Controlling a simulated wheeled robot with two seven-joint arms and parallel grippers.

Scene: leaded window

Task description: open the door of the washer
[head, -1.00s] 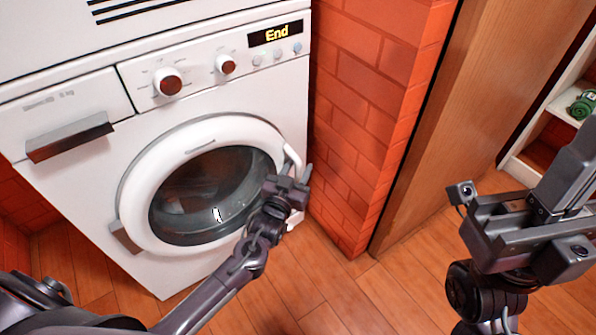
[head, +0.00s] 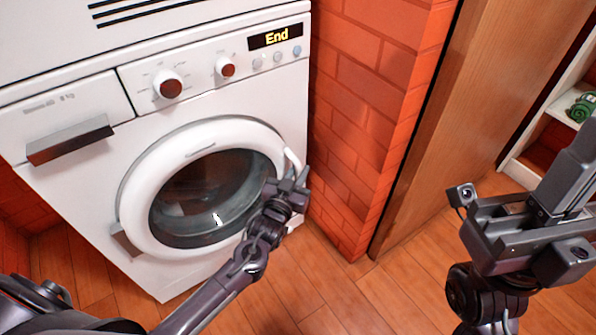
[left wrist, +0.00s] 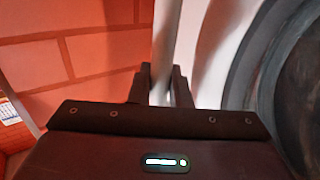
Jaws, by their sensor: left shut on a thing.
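The white washer (head: 70,195) stands at the left in the head view. Its round door (head: 135,190), with a white ring and dark glass, looks closed against the front. The light door handle (head: 291,160) is at the ring's right edge. My left gripper (head: 298,180) is at this handle. In the left wrist view, the handle (left wrist: 168,30) runs between the two fingers of my left gripper (left wrist: 161,80), which is shut on it. My right gripper (head: 545,215) is at the right, away from the washer; its fingertips are not clear.
A red brick pillar (head: 365,110) stands close to the washer's right side, near my left gripper. A wooden panel (head: 430,130) and a white shelf with a green item (head: 583,106) are farther right. The wooden floor (head: 340,295) in front is clear.

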